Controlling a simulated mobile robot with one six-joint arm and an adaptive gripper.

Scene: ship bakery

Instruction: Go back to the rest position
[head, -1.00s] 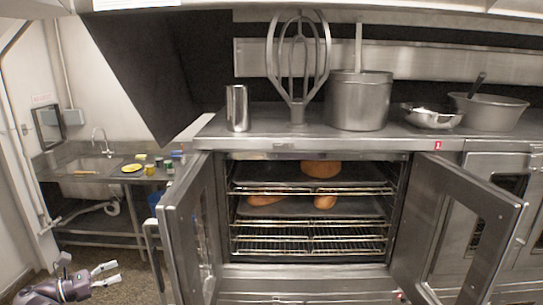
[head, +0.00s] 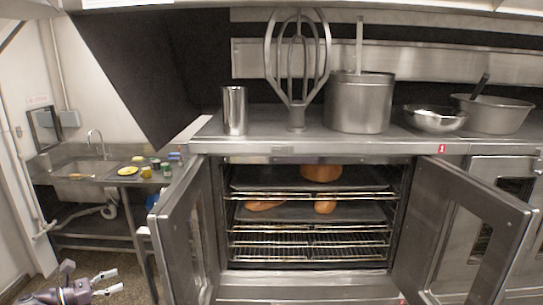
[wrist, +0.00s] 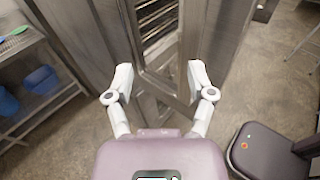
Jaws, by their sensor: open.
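My gripper (head: 108,283) is at the lower left in the head view, left of the oven's left door. Its two white fingers are apart with nothing between them. In the wrist view my gripper (wrist: 157,82) is also open and empty, with the edge of the steel oven door beyond the fingertips. I cannot tell the exact gap between the gripper and the door.
The oven's left door (head: 186,235) and right door (head: 470,225) stand open. Bread (head: 321,173) lies on the oven racks. A sink counter (head: 60,165) is at the left. Blue bins (wrist: 42,80) sit on a shelf.

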